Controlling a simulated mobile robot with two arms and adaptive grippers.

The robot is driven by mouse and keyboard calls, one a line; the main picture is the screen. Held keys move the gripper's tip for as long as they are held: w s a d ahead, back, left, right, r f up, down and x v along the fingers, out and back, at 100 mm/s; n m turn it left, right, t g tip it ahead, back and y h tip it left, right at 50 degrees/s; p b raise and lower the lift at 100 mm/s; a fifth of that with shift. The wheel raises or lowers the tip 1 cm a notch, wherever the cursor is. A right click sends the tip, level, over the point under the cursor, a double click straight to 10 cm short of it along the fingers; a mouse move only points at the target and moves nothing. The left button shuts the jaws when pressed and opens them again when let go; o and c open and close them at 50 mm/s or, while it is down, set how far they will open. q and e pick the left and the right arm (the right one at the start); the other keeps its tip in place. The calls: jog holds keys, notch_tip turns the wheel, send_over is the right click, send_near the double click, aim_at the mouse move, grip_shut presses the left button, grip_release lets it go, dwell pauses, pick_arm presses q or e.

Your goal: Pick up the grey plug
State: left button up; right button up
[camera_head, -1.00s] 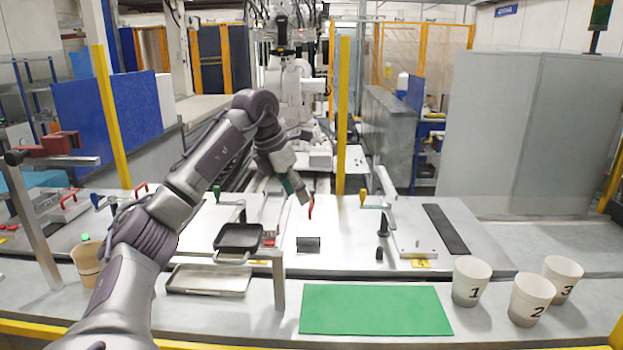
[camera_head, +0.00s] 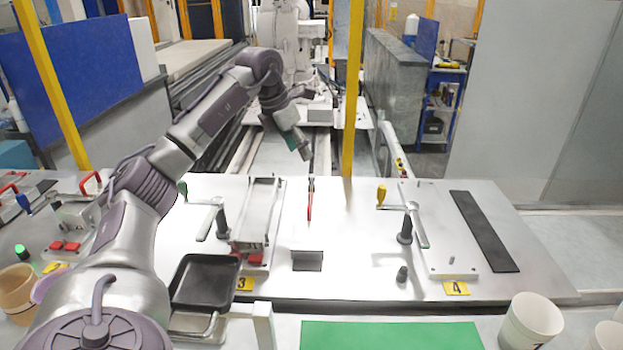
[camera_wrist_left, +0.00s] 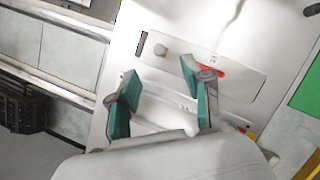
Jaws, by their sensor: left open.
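A small dark grey upright piece (camera_head: 402,273), which may be the grey plug, stands near the front edge of the white table, left of the yellow "4" label. In the left wrist view a light grey round knob (camera_wrist_left: 160,49) sits at one end of a pale plate; I cannot tell whether this is the plug. My left gripper (camera_head: 302,152) hangs over the far side of the table, tilted downward. In the wrist view its two teal-padded fingers (camera_wrist_left: 159,70) are apart with nothing between them, and the knob lies beyond the fingertips. My right gripper is not in view.
A red handle (camera_head: 310,200) stands below my left gripper, with a grey block (camera_head: 307,261) nearer the front. A black tray (camera_head: 205,282), a green mat (camera_head: 390,336) and white cups (camera_head: 528,322) are nearer.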

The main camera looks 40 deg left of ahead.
aim_at(312, 176)
pick_arm(q)
jog(key=x, duration=0.4)
jog(key=shift+w+a+f, duration=0.2)
jog(key=shift+w+f, duration=0.05)
jog(key=shift+f+p, duration=0.25)
jog(key=shift+p, duration=0.25)
jog(key=p+x, duration=0.1)
jog(key=x, duration=0.2)
jog(key=shift+d+f, duration=0.2)
jog(key=shift+w+f+p, duration=0.25)
jog(key=shift+f+p, duration=0.05)
jog(key=shift+f, duration=0.2)
jog(key=c, duration=0.6)
grip_shut()
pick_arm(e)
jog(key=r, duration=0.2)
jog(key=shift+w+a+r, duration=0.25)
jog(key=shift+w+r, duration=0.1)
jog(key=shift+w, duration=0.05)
